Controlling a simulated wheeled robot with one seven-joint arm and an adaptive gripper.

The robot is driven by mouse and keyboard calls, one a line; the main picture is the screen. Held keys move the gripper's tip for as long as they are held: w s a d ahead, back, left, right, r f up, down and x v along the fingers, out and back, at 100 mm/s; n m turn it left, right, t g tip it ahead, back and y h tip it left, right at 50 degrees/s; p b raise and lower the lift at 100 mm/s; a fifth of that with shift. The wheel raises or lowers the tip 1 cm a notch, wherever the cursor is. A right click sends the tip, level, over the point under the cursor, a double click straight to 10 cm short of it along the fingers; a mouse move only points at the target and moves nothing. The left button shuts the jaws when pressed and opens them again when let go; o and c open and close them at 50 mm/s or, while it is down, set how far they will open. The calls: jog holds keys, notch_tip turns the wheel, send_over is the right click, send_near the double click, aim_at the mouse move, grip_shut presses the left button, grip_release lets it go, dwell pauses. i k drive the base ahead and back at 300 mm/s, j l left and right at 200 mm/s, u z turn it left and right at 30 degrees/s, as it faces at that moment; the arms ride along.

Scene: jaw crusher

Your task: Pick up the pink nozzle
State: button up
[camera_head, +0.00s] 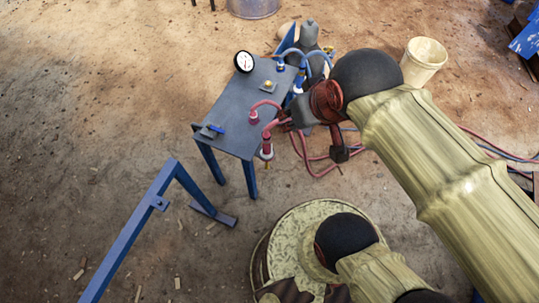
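A pink nozzle (266,149) with a pale collar and a brass-coloured tip is at the front right edge of the blue-grey metal table (228,115). It points downward, and a curved pink pipe rises from it toward my gripper. My gripper (287,122) is beside the right edge of the table, with its fingers close to the upper end of this pipe. The fingers are small and partly hidden by my wrist. I cannot tell whether they touch the pipe or are closed on it.
A pink fitting (253,117), a gauge (244,62), a small blue-handled part (212,130) and blue fittings (281,66) are on or beside the table. Red hoses (309,166) lie on the floor. A blue frame (131,232) stands front left; a cream bucket (424,58) stands behind right.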

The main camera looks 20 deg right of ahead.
aim_at(267, 153)
jog(key=z, duration=2.9)
jog(key=l+u, duration=0.15)
jog(key=u, duration=3.05)
jog(key=k+j+u, duration=0.45)
jog(key=j, duration=0.3)
jog(key=i, duration=0.05)
